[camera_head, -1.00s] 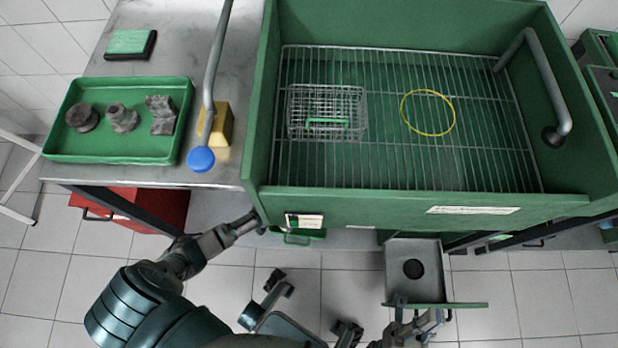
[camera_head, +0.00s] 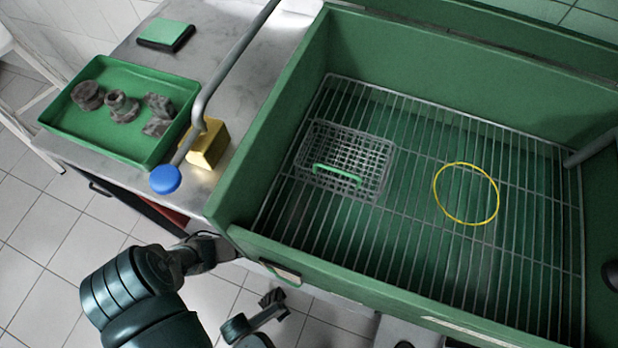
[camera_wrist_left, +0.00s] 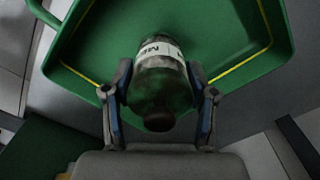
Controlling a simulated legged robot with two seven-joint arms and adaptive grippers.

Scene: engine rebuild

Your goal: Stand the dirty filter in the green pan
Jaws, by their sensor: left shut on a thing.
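In the left wrist view the filter (camera_wrist_left: 158,92) is a dark green, grimy cylinder with a white label band and a blackened end facing the camera. My left gripper (camera_wrist_left: 160,75) is shut on it, one finger on each side. The green pan (camera_wrist_left: 228,30) lies beyond the filter, with a yellow line along its inside. The filter overlaps the pan floor in this view; I cannot tell whether it touches it. In the head view my left arm reaches toward the front of the green tank, whose wall hides the gripper, filter and pan. My right gripper is not in view.
The green tank (camera_head: 390,290) holds a wire rack, a wire basket (camera_head: 345,160) and a yellow ring (camera_head: 466,193). On the steel bench left stand a green tray (camera_head: 150,165) of dirty parts, a yellow block (camera_head: 208,145) and a pipe with a blue end (camera_head: 165,180).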

